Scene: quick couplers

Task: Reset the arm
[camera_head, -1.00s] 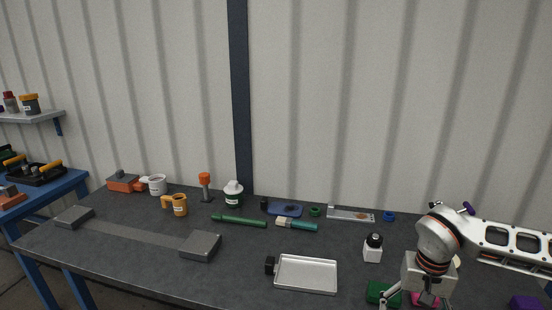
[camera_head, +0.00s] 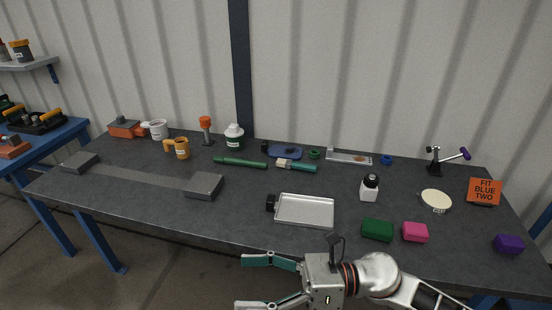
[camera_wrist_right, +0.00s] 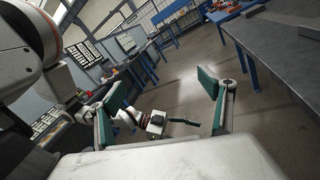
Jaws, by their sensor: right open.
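My right gripper (camera_head: 246,283) is open and empty in the head view. It sits in front of the table's near edge, low in the picture, with its green-padded fingers pointing left. No left arm shows in the head view.
The dark table (camera_head: 130,210) holds a metal tray (camera_head: 305,210), a green block (camera_head: 377,230), a pink block (camera_head: 415,232), a purple block (camera_head: 508,244) and a white bottle (camera_head: 369,188). An orange sign (camera_head: 485,192) reads "FIT BLUE TWO". Its front left is clear.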

